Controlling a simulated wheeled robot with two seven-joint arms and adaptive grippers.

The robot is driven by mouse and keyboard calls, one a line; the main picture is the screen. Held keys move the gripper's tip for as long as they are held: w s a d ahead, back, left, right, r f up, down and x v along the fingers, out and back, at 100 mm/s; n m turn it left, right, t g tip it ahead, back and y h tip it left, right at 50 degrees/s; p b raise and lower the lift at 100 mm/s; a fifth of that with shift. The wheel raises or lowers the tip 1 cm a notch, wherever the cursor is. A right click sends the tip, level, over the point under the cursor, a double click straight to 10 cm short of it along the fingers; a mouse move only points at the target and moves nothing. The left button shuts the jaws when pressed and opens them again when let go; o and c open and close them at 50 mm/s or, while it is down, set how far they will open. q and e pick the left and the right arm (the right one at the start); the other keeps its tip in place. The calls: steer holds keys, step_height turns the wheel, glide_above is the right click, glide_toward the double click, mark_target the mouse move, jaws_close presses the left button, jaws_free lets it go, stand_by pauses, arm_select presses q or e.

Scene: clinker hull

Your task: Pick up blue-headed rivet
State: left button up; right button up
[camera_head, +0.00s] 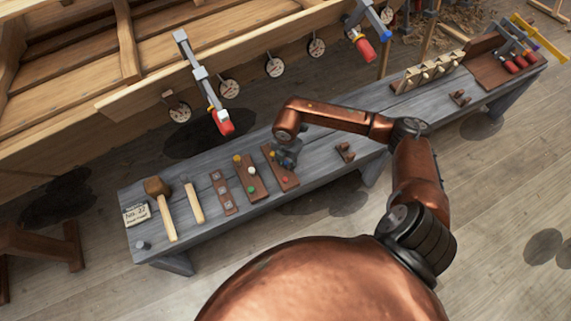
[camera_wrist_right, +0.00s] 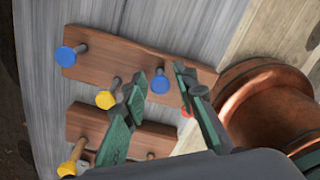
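In the right wrist view, a blue-headed rivet (camera_wrist_right: 160,84) stands head up on a brown wooden strip (camera_wrist_right: 118,58). My right gripper (camera_wrist_right: 160,76) is open, with one green finger on each side of this rivet and a gap showing to each. A second blue-headed rivet (camera_wrist_right: 65,56) stands at the strip's left end. In the head view, my right gripper (camera_head: 287,157) is low over the strip (camera_head: 291,182) on the grey bench. The blue heads cannot be made out there. My left gripper is not in view.
A yellow-headed rivet (camera_wrist_right: 105,99) is just left of the fingers, and a red one (camera_wrist_right: 187,112) is partly behind the right finger. A second strip (camera_head: 252,178) with rivets lies alongside. A mallet (camera_head: 160,205) lies on the bench (camera_head: 325,160). Clamps hang on the hull.

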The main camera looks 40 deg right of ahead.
steer(key=shift+c, duration=0.5)
jaws_close()
steer(key=shift+r, duration=0.2)
